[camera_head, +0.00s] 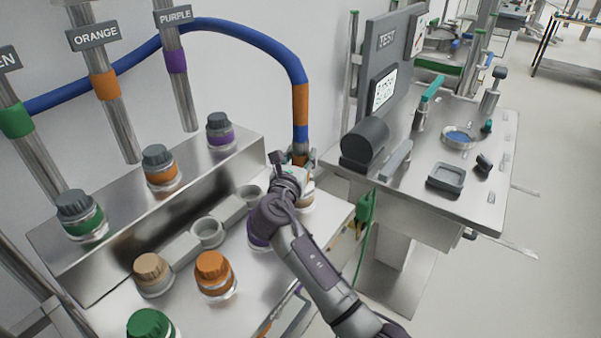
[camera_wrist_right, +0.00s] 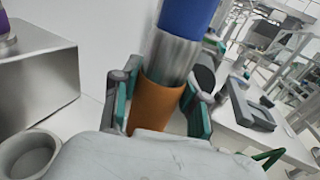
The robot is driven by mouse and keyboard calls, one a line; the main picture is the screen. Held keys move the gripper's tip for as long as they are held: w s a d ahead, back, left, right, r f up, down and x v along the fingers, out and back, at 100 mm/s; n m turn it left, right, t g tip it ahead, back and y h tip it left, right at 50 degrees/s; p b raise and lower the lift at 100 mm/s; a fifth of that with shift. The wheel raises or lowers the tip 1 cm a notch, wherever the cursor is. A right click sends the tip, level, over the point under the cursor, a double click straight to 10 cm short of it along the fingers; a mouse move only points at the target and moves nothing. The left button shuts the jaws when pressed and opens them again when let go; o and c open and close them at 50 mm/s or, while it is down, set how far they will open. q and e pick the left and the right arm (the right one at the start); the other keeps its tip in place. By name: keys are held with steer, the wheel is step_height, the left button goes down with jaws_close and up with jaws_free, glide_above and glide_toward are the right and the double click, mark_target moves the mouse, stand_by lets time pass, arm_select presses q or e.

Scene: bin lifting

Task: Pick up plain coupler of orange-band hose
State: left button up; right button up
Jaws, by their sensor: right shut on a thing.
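The blue hose (camera_head: 240,32) with an orange band (camera_head: 300,104) arcs along the wall from the left and hangs down at its right end. That end has a metal sleeve and an orange coupler part (camera_head: 300,159). In the right wrist view, the blue hose (camera_wrist_right: 188,14), metal sleeve (camera_wrist_right: 172,58) and orange part (camera_wrist_right: 156,104) line up, tilted. My right gripper (camera_head: 296,166) is shut on this coupler; in the right wrist view its green-padded fingers (camera_wrist_right: 160,108) press on both sides. The coupler's lower end is hidden by the gripper. My left gripper is not in view.
A stepped metal bench (camera_head: 150,215) holds several capped ports, including an orange-capped one (camera_head: 213,270). Signposts labelled ORANGE (camera_head: 93,35) and PURPLE (camera_head: 173,14) stand behind. A test table (camera_head: 400,195) with fixtures is at right. Floor is clear at far right.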

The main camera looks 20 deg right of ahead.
mark_target(298, 146)
jaws_close()
steer(key=shift+r, duration=0.15)
steer(key=shift+r, duration=0.2)
step_height(298, 146, up, 3)
steer(key=shift+r, duration=0.2)
steer(key=s+d+r+p, duration=0.1)
steer(key=s+d+r, duration=0.5)
steer(key=s, duration=0.4)
steer(key=shift+r, duration=0.5)
steer(key=shift+f, duration=0.1)
